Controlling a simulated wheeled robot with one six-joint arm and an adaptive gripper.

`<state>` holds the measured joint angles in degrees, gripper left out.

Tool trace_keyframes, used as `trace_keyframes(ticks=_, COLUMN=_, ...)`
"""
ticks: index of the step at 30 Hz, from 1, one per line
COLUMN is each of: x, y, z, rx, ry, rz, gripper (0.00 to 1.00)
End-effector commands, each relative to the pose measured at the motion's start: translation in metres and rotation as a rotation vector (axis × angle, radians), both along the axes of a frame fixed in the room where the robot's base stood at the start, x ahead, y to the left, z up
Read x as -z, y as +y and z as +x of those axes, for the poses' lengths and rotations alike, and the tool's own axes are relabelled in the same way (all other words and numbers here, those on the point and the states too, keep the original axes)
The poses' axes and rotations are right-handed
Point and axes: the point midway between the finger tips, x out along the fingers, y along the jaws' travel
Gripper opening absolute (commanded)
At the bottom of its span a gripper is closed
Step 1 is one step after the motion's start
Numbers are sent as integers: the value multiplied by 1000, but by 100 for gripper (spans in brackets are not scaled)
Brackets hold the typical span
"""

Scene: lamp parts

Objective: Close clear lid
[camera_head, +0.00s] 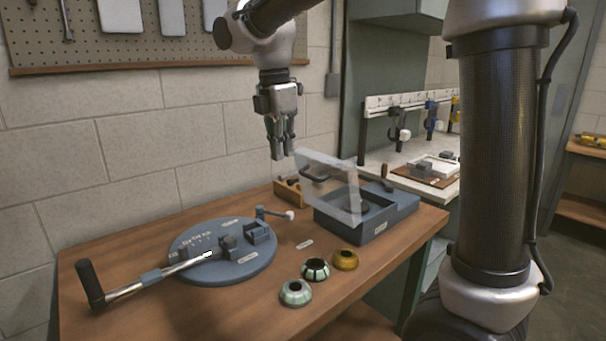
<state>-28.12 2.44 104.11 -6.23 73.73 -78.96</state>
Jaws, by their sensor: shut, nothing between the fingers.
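The clear lid (322,189) is a transparent panel with a dark handle. It stands tilted up over the blue-grey box (375,229) at the right of the wooden table, so the box is open. Part of the box's inside shows through and beside the lid. My gripper (281,157) points down, with its fingers together and empty. In the picture it is just left of the lid's upper left corner; I cannot tell how far apart they are in depth.
A round blue base (190,262) with a long black-handled lever (92,284) fills the table's left. Several small rings, one of them gold (345,260), lie at the front. A small wooden box (287,191) sits behind the lid. A white bench (400,160) stands behind right.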

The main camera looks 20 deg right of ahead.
Motion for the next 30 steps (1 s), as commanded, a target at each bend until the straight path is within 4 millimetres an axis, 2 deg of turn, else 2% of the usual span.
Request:
trace_keyframes(ticks=4, x=5, y=-1, z=0, rx=-50, ry=8, rz=-3, gripper=0)
trace_keyframes(ticks=8, x=22, y=-3, z=0, rx=-50, ry=9, rz=-5, gripper=0)
trace_keyframes(ticks=19, x=100, y=-11, z=3, rx=-47, ry=9, rz=-5, gripper=0)
trace_keyframes(ticks=20, x=102, y=-13, z=4, rx=-46, ry=7, rz=-4, gripper=0)
trace_keyframes(ticks=24, x=89, y=-32, z=12, rx=-44, ry=4, rz=-2, gripper=0)
trace_keyframes(ticks=30, x=83, y=-43, z=17, rx=-46, ry=4, rz=-2, gripper=0)
